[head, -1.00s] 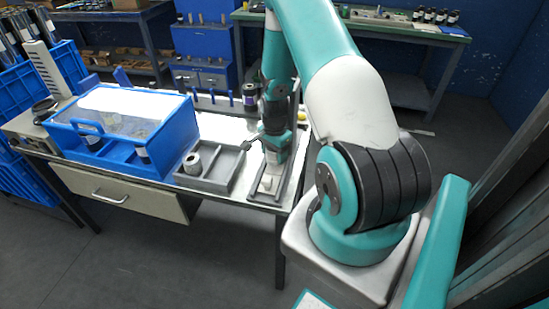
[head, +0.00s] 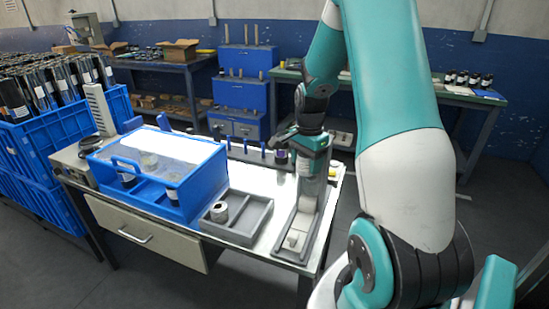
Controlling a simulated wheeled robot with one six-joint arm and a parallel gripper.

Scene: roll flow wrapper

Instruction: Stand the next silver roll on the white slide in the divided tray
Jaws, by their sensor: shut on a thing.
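The grey divided tray (head: 249,233) sits near the table's front edge. A silver-white roll (head: 219,211) stands in its left compartment, and the compartments to the right look empty.
A blue box with a clear lid (head: 160,165) stands left of the tray. Several blue pegs and a dark spool (head: 281,157) line the table's back. Blue crates (head: 60,135) stand at the left. A green bench (head: 400,88) is behind.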

